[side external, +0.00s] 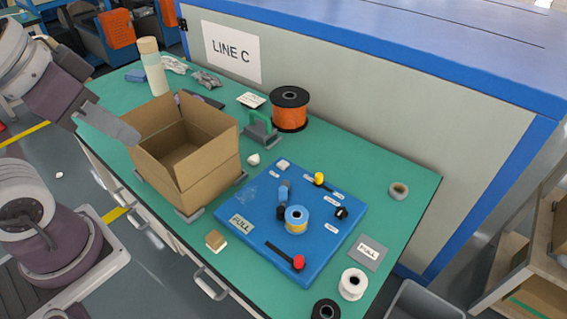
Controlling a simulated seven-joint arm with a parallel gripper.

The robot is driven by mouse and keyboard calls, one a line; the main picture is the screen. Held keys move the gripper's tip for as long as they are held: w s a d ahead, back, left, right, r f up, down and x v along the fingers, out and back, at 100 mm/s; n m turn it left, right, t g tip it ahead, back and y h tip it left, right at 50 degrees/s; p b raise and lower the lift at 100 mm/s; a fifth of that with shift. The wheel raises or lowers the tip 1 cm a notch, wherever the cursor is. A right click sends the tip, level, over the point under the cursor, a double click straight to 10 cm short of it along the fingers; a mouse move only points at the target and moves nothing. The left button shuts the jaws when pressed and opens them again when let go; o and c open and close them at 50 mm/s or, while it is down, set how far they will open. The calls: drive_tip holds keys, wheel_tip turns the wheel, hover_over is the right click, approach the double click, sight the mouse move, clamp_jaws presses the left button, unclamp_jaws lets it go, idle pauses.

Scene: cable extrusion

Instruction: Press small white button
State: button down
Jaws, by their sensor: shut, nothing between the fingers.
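A small white button (283,165) sits near the back left corner of the blue control board (325,262). My gripper (132,138) appears at the left as a grey shape on the end of my arm, by the left corner of the cardboard box. It is shut and empty, and well apart from the button. Its fingertips are hard to make out.
The open cardboard box (205,183) stands between my gripper and the board. The board also carries a yellow-tipped lever (319,179), a red-tipped lever (298,262), a black knob (341,213) and a spool (296,219). An orange cable reel (290,112) stands behind.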

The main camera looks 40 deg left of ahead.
drive_tip(key=w+m, duration=0.1)
drive_tip(key=w, duration=1)
drive_tip(key=m+t+y, duration=0.1)
drive_tip(key=m+t, duration=0.2)
drive_tip(key=m, duration=0.4)
hover_over(281, 165)
wheel_tip(281, 165, down, 22)
drive_tip(key=shift+f, duration=0.2)
drive_tip(key=shift+s+f, duration=0.1)
drive_tip(key=shift+f, duration=4.3)
drive_tip(key=shift+f, duration=0.1)
drive_tip(key=shift+f, duration=0.3)
